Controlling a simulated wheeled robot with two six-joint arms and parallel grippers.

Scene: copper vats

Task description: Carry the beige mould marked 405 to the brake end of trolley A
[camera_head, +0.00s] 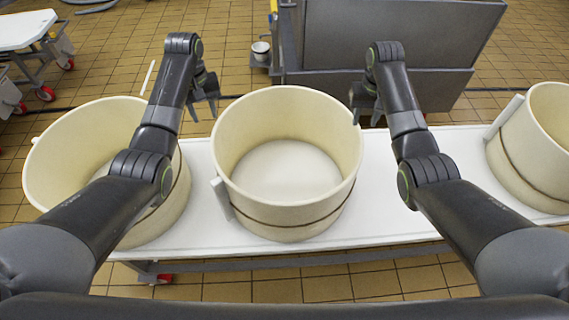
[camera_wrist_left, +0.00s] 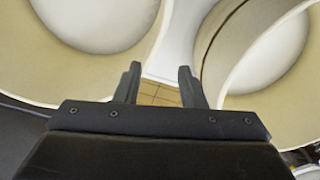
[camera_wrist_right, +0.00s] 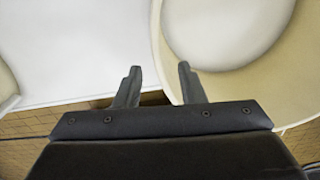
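Three round beige moulds stand on a white bench top: a left one (camera_head: 52,150), a middle one (camera_head: 285,225) and a right one (camera_head: 545,165). No number is readable on any, so I cannot tell which is 405. My left gripper (camera_head: 204,114) is open and empty, by the far side of the gap between the left and middle moulds. In the left wrist view, it (camera_wrist_left: 158,82) has a mould on each side. My right gripper (camera_head: 366,120) is open at the middle mould's right rim. In the right wrist view, the rim passes between its fingers (camera_wrist_right: 159,82); I cannot tell its height.
The white bench top (camera_head: 425,185) is clear between the middle and right moulds. Behind it stands a grey metal unit (camera_head: 390,45) with a small pot (camera_head: 261,50) beside it. A white-topped trolley with red wheels (camera_head: 25,30) stands at the far left. Tiled floor lies between.

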